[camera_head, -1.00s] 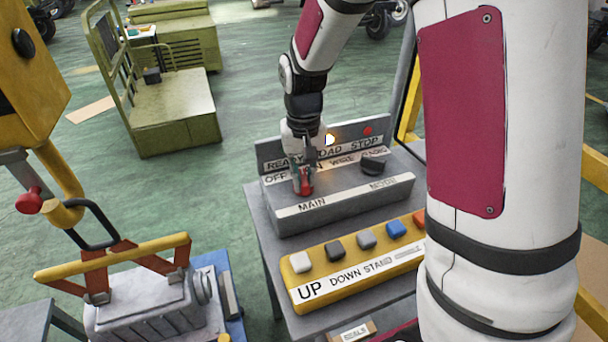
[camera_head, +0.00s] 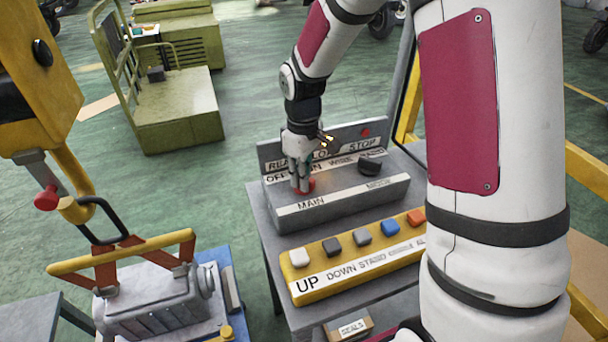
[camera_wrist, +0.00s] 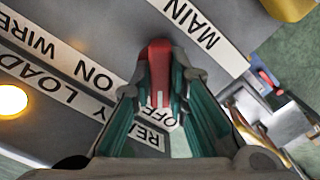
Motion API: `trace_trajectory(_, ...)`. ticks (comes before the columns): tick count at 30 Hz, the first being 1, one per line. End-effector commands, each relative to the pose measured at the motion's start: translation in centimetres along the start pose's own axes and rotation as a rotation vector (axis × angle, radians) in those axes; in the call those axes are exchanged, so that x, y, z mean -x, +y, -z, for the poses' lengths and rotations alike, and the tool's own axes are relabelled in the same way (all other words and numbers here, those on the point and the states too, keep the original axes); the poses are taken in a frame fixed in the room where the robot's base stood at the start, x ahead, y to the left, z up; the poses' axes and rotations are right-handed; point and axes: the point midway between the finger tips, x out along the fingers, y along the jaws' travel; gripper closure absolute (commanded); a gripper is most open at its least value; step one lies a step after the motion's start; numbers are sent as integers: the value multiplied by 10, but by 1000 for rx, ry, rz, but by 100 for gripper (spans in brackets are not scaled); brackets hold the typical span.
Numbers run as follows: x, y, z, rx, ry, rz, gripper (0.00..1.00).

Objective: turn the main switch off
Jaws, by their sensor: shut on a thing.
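The main switch is a red knob (camera_wrist: 158,65) on the grey sloped panel, by the MAIN label (camera_head: 311,203). In the wrist view it lies between my fingertips, and its white mark (camera_wrist: 160,98) points toward the OFF label (camera_wrist: 154,117). The ON label (camera_wrist: 95,73) is off to its left. My gripper (camera_head: 302,184) reaches down onto the knob and is shut on it. In the head view the fingers hide most of the knob; only some red shows at their tips.
A black mode knob (camera_head: 369,165) stands to the right on the same panel. A yellow button box (camera_head: 352,266) with several coloured buttons sits in front. A lit lamp (camera_wrist: 12,100) shows in the wrist view. A lifted grey housing (camera_head: 158,300) hangs at lower left.

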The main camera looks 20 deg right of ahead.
Motion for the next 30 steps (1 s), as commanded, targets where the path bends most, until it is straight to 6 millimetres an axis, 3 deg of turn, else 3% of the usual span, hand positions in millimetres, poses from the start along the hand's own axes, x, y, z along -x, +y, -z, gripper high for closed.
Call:
trace_trajectory(9,1,1,1,114,3,-3,100)
trace_trajectory(25,1,1,1,138,3,-4,100)
trace_trajectory(26,1,1,1,138,3,-4,80)
trace_trajectory(27,1,1,1,138,3,-4,71)
trace_trajectory(28,1,1,1,138,3,-4,65)
trace_trajectory(30,1,1,1,137,3,-3,65)
